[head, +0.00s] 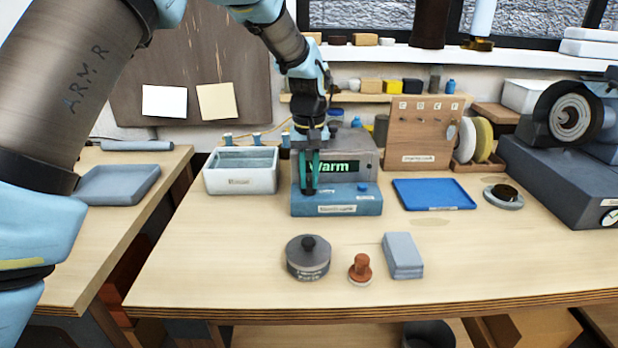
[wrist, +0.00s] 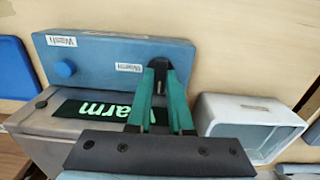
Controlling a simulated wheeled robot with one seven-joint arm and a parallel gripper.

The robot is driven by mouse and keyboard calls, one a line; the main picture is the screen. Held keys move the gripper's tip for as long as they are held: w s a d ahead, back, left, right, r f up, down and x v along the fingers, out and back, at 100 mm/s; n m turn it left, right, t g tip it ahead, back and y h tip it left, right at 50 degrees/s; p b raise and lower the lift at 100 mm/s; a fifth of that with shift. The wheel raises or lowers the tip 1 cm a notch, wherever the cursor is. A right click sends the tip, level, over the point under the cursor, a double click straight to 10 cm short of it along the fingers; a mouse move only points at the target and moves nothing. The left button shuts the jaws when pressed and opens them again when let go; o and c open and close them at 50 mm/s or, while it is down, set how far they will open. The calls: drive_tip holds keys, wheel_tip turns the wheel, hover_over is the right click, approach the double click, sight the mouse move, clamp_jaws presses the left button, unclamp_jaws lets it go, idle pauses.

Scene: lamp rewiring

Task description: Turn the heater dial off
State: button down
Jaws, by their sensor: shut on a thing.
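The heater (head: 365,165) is a grey box on a blue front base (head: 340,207), with a dark display (head: 331,167) reading "Warm" in green. In the wrist view the same display (wrist: 90,109) is partly covered by my gripper. My gripper (head: 310,190) points down at the left part of the blue base, with its teal fingers in front of the display. In the wrist view my gripper (wrist: 160,64) is shut on the heater dial, which the fingertips hide. A small round blue button (wrist: 63,68) stands on the other end of the base.
A white open box (head: 240,180) stands close left of the heater. A blue tray (head: 433,194) lies to the right. A pegboard (head: 424,133) stands behind.

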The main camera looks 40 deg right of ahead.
sight(309, 181)
idle(0.3)
drive_tip(key=c, duration=0.8)
unclamp_jaws()
wheel_tip(309, 181, up, 11)
drive_tip(key=shift+f+b, duration=0.1)
drive_tip(key=shift+b, duration=1.15)
